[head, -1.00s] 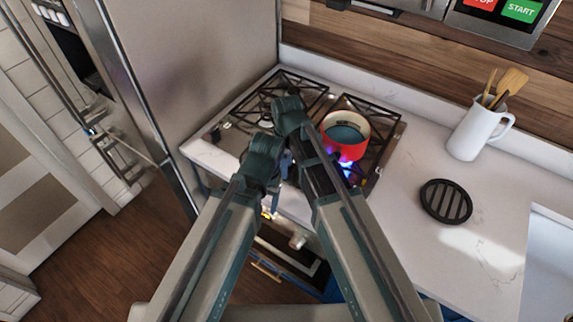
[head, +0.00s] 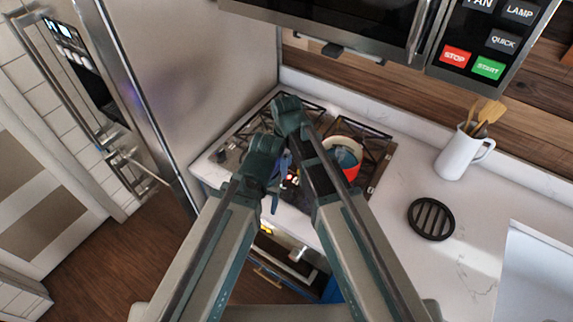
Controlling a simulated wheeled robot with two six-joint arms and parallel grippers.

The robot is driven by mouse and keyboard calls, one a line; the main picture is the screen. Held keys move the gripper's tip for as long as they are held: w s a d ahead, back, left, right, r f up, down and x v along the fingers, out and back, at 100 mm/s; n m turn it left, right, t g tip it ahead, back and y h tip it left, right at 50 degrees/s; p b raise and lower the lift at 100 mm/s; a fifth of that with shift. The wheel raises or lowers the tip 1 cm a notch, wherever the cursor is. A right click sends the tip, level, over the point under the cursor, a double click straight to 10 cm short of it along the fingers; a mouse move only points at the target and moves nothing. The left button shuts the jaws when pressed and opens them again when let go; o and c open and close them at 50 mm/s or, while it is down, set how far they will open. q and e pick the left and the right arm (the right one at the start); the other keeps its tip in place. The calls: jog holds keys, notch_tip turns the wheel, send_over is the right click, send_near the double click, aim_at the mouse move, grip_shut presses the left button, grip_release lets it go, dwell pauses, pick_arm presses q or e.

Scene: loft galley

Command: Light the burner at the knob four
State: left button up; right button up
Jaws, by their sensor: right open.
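The gas hob (head: 385,150) has black grates and lies at the centre, partly behind my arms. Small dark and pale parts that may be knobs show at the hob's front between my arms, too small to number. No flame is visible now.
A tall metal fridge (head: 190,80) stands left of the hob. A microwave (head: 350,22) hangs above. On the right counter are a black round trivet (head: 431,219) and a white jug (head: 460,155) with wooden utensils. The counter between hob and trivet is clear.

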aim_at(287, 189)
pick_arm(q)
notch_tip(287, 189, up, 2)
jog(key=shift+r+p, duration=0.1)
jog(key=shift+p, duration=0.5)
pick_arm(e)
notch_tip(287, 189, up, 2)
jog(key=shift+r, duration=0.15)
pick_arm(q)
jog(key=shift+f, duration=0.2)
pick_arm(e)
jog(key=shift+f, duration=0.2)
notch_tip(287, 189, down, 14)
jog(key=b, duration=1.4)
jog(key=shift+r, duration=0.2)
pick_arm(q)
notch_tip(287, 189, down, 14)
jog(key=shift+r, duration=0.25)
pick_arm(e)
grip_shut()
